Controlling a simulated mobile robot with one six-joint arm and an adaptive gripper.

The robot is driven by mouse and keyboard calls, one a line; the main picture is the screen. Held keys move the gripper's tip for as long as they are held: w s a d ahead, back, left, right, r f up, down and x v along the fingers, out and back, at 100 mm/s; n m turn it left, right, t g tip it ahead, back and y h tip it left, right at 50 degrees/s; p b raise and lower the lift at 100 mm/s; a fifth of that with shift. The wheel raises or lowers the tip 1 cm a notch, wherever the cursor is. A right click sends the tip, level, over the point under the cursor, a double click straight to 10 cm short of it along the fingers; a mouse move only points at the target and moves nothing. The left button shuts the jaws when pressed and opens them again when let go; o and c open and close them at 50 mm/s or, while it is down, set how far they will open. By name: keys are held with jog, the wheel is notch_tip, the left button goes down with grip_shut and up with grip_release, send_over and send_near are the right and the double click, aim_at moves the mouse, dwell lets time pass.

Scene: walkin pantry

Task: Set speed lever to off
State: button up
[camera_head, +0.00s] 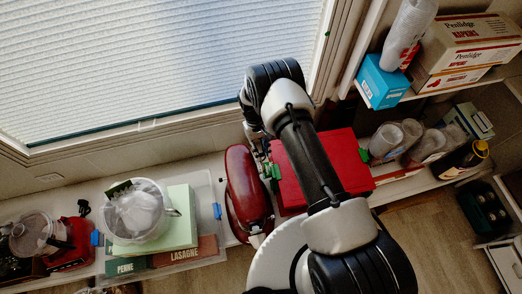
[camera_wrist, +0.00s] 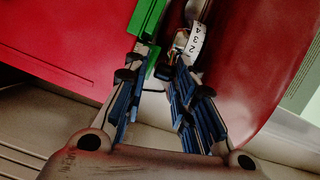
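The red stand mixer (camera_head: 248,190) stands on the counter below the window; its glossy red side (camera_wrist: 265,60) fills the right of the wrist view. A white curved strip with speed numbers (camera_wrist: 194,42) shows on it, with a small metallic part, possibly the speed lever (camera_wrist: 176,57), beside it. My gripper (camera_wrist: 155,72) is open, its two blue-padded fingers apart with a gap between them. The fingertips are close to the numbered strip; I cannot tell whether they touch the lever. In the head view my arm hides much of the gripper (camera_head: 264,160).
A red box (camera_head: 308,172) with green latches (camera_wrist: 147,28) stands close on the mixer's right. Left of the mixer are a clear pitcher (camera_head: 137,212) and pasta boxes (camera_head: 185,252). Shelves with cartons (camera_head: 465,45) and glasses (camera_head: 387,138) are at the right.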

jog(key=shift+a, duration=0.1)
jog(key=v, duration=1.2)
jog(key=s+d+r+m+t, duration=0.1)
jog(key=s+d+r, duration=0.1)
jog(key=r, duration=0.8)
jog(key=s+d+r+t+y, duration=0.1)
jog(key=d+r, duration=0.2)
jog(key=r, duration=0.7)
jog(key=s+d+r+m+t, duration=0.1)
jog(key=s+d+r+t, duration=0.1)
jog(key=r, duration=0.8)
jog(key=s+d+r+t, duration=0.2)
jog(key=s+d+r, duration=0.2)
jog(key=s+r, duration=0.6)
jog(key=s+d+m+t, duration=0.2)
jog(key=s, duration=1.1)
jog(key=shift+s+f+y, duration=0.25)
jog(key=shift+f+y, duration=0.05)
jog(key=shift+f, duration=0.2)
